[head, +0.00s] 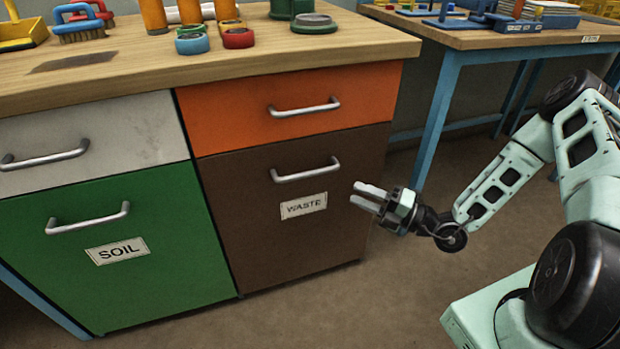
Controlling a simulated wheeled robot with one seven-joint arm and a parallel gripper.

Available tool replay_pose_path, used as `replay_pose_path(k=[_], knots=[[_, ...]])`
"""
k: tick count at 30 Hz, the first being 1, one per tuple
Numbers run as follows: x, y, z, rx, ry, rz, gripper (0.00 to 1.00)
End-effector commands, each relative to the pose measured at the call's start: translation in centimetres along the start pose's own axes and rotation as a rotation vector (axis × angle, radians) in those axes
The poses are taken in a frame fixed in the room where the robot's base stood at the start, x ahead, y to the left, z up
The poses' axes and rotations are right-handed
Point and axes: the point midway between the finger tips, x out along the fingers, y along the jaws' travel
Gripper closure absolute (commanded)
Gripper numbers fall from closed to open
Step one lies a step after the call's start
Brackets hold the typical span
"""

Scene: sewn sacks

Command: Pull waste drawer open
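The waste drawer (250,235) is the brown front at the lower right of the cabinet, with a white label reading WASTE (304,206). It looks shut, its front in line with the orange drawer above. Its silver bar handle (306,171) runs across the upper part of the front. My gripper (355,193) is in front of the drawer's right side, to the right of the handle and label and a little lower than the handle. Its two pale fingers point left with a gap between them and hold nothing. It appears apart from the handle.
An orange drawer (230,110) with its own handle (304,107) is directly above. A white drawer (90,130) and a green SOIL drawer (150,270) are at left. A blue-legged table (440,115) stands behind right. Open floor (380,300) lies in front.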

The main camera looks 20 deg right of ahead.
Motion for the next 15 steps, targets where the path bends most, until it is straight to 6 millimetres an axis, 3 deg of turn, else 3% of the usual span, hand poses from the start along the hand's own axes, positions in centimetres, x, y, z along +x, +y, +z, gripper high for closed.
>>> replay_pose_path(k=[15], knots=[[10.8,-0.1,-0.2,-0.004,0.006,0.002,0.64]])
